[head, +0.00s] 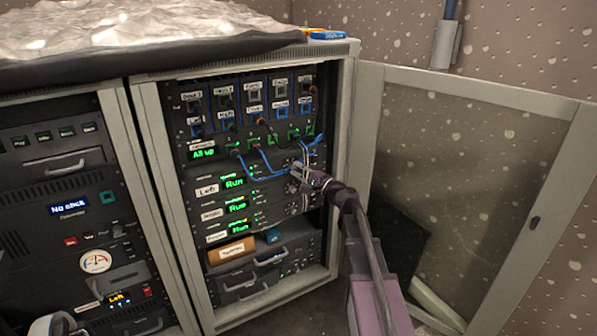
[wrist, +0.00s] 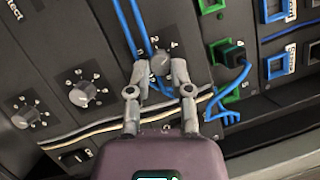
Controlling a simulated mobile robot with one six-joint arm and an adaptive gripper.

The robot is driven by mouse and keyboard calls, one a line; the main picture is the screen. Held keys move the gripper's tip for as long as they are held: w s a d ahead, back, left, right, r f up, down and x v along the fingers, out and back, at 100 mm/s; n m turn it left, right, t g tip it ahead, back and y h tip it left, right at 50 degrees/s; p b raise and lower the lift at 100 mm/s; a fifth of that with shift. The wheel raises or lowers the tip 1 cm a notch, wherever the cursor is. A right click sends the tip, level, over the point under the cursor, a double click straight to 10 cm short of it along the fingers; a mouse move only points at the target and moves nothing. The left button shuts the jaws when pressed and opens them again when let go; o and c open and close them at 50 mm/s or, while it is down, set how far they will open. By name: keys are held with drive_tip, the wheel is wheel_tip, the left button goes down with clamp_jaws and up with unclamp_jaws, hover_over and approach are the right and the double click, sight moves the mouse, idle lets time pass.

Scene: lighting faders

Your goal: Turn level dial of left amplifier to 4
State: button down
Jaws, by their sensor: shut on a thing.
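The left amplifier (head: 208,190) is the top one of three stacked units in the open rack; it has a "Left" label and a green "Run" display. Its level dial (wrist: 160,61) is a grey knob with printed numbers, a 2 and a 4 legible near it in the wrist view. My gripper (wrist: 159,74) has its two fingers on either side of this knob, shut on it. In the head view my gripper (head: 298,176) reaches the right part of the unit and hides the knob. I cannot tell which number the knob points to.
Two similar dials (wrist: 82,92) (wrist: 27,114) sit on the neighbouring units. Blue cables (head: 258,170) and pale cables (wrist: 100,122) run close to my fingers. The open glass door (head: 465,180) stands to the right of my arm.

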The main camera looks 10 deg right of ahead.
drive_tip(key=shift+w, duration=0.1)
drive_tip(key=c, duration=0.5)
unclamp_jaws()
drive_tip(key=shift+c, duration=0.2)
drive_tip(key=shift+r+n+p, duration=0.15)
drive_tip(key=shift+n+p, duration=0.2)
drive_tip(key=shift+n, duration=0.05)
